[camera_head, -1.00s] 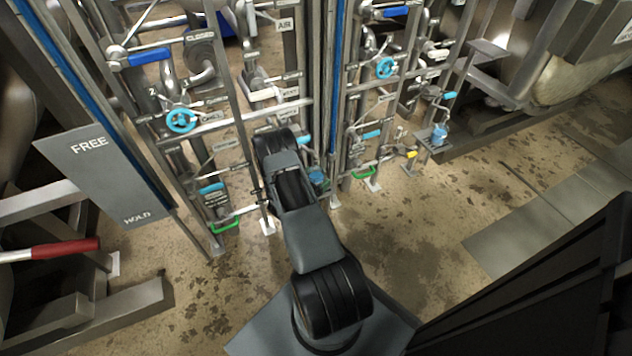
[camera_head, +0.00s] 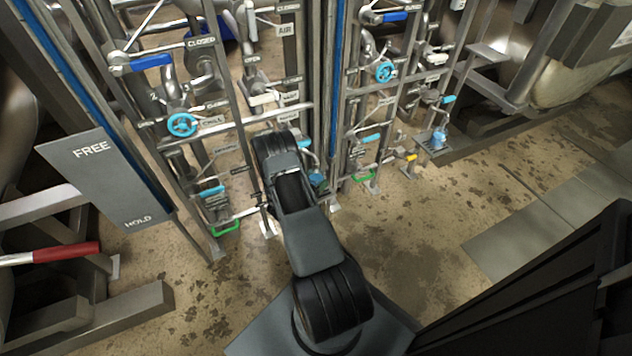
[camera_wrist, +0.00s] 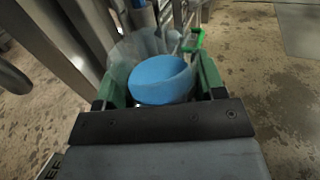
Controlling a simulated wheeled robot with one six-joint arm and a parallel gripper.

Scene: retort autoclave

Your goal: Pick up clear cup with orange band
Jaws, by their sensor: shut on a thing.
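In the wrist view a clear cup (camera_wrist: 127,66) with a blue round surface inside sits between the two green fingers of my gripper (camera_wrist: 160,80). The fingers are shut on its sides. The cup's lower part is hidden behind the gripper body, and I see no orange band on the part that shows. In the head view my arm hides the gripper. A small blue item (camera_head: 318,181) shows just right of my arm by the pipe frame; I cannot tell whether it is this cup.
A pipe rack with turquoise handwheels (camera_head: 182,125) and labelled valves stands ahead. A blue item (camera_head: 438,139) rests on a small stand at right. A FREE/HOLD plate (camera_head: 108,178) and a red-handled lever (camera_head: 66,252) are at left. Floor is open at right of my arm.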

